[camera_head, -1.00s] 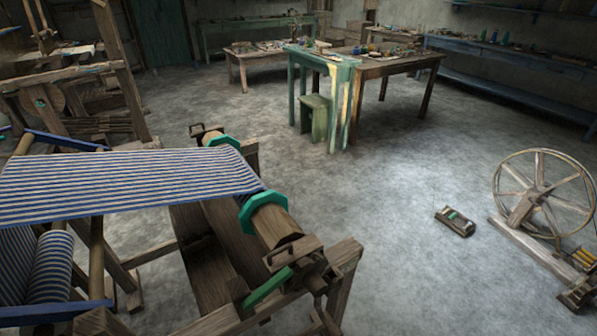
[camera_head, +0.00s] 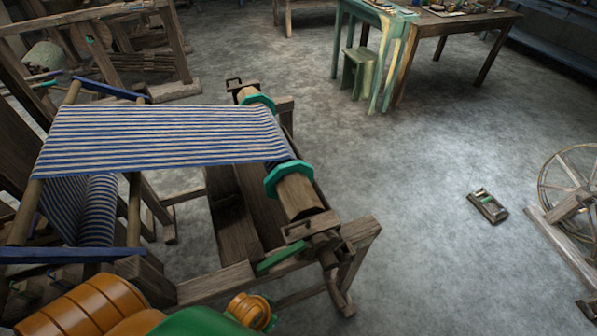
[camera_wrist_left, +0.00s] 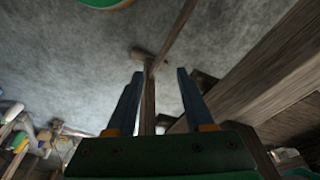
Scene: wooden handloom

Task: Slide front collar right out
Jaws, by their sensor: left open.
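Two teal eight-sided collars sit around the wooden front beam (camera_head: 297,196) of the loom, one at each edge of the striped blue-and-white cloth (camera_head: 165,135). The nearer collar (camera_head: 281,176) and the farther collar (camera_head: 257,102) both touch or nearly touch the cloth's edges. I cannot tell for sure which one is called right. My left gripper (camera_wrist_left: 160,73) shows in the left wrist view, with two blue fingers apart and nothing between them. No collar is clear in that view. Orange and green parts of my arm show at the bottom of the head view. My right gripper is not in view.
A wooden block with a metal handle (camera_head: 310,225) tops the beam's near end, above a green bar (camera_head: 278,257) on the loom frame. Open floor lies right of the loom. A small wooden device (camera_head: 487,206) and a spinning wheel (camera_head: 570,190) stand there.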

